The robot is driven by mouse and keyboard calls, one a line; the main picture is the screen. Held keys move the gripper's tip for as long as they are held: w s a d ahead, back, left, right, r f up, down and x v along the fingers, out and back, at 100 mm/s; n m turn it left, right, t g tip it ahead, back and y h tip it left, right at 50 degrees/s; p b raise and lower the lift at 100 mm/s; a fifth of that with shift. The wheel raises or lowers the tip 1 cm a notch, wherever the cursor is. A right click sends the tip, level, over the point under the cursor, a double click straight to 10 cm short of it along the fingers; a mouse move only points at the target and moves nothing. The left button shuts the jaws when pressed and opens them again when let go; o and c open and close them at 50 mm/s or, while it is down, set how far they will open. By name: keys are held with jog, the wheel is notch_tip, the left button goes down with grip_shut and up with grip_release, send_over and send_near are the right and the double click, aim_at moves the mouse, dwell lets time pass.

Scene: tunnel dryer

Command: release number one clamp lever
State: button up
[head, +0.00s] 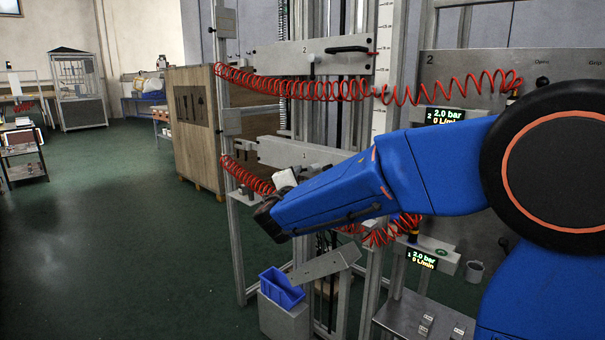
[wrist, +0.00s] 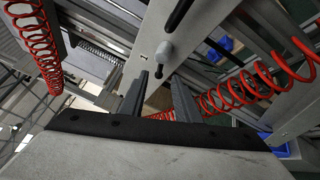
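The number one plate (head: 300,153) is a grey bar marked 1, below the similar number two plate (head: 318,54), which carries a black lever (head: 348,49). My arm hides the right part of the number one plate in the head view, and no lever shows on the rest. In the wrist view, a grey plate (wrist: 150,38) runs diagonally, with a black bar (wrist: 179,14), apparently the clamp lever, and a pale rounded knob (wrist: 165,50) below it. My gripper (wrist: 158,80) is open, its two dark fingers apart just below the knob, with nothing seen held between them.
Red coiled hoses (head: 300,85) hang across the frame; one (wrist: 240,90) passes close to my right finger in the wrist view. A blue bin (head: 282,287) stands low below my arm. A wooden crate (head: 195,125) is behind. Green floor at left is clear.

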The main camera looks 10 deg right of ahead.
aim_at(308, 169)
jog(key=shift+x, duration=2.9)
grip_shut()
